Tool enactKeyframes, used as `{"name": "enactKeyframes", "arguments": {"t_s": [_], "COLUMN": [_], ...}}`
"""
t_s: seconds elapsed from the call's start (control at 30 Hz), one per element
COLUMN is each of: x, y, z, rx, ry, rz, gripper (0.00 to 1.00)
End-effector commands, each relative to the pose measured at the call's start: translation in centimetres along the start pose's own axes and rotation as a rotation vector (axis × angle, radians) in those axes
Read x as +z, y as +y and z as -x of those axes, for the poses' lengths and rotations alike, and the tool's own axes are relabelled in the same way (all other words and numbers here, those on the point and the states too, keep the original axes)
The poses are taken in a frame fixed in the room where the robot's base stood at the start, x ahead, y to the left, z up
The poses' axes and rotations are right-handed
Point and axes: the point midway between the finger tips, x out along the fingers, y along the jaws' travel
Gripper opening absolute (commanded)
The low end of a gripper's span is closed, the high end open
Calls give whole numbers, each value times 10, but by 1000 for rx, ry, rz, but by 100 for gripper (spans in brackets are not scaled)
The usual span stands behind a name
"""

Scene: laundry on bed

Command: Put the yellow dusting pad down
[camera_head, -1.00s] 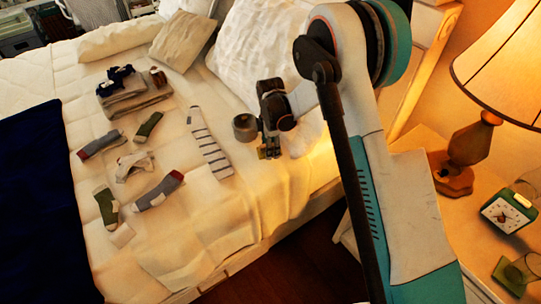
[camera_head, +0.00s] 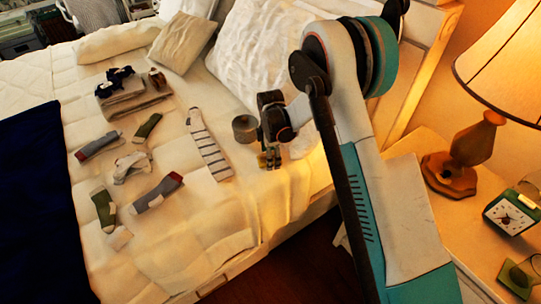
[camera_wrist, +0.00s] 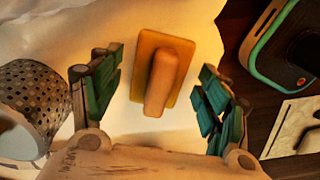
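The yellow dusting pad (camera_wrist: 165,68) shows in the wrist view as a flat yellow-orange rectangle with a raised handle. It appears to rest on the pale bed cover (camera_wrist: 205,25). My gripper (camera_wrist: 158,95) is open, with one green-padded finger on each side of the pad and clear gaps between them. In the head view my gripper (camera_head: 269,158) points down over the bed's near right edge, beside the striped sock. The pad is mostly hidden there, with only a small yellowish patch by the fingers.
A perforated metal cup (camera_wrist: 32,95) stands close left of my gripper; it also shows in the head view (camera_head: 245,129). The striped sock (camera_head: 208,145) and several other socks lie farther left. The nightstand (camera_head: 415,185) bears a lamp (camera_head: 450,170) and green clock (camera_head: 511,214).

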Motion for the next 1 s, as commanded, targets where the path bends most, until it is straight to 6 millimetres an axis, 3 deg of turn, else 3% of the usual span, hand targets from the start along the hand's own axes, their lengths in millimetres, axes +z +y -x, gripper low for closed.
{"name": "enactKeyframes", "arguments": {"t_s": [0.27, 0.7, 1.0], "x": [0, 0, 0], "y": [0, 0, 0], "z": [6, 91, 122], "rx": [0, 0, 0], "ry": [0, 0, 0], "rz": [0, 0, 0], "gripper": [70, 70, 70]}}
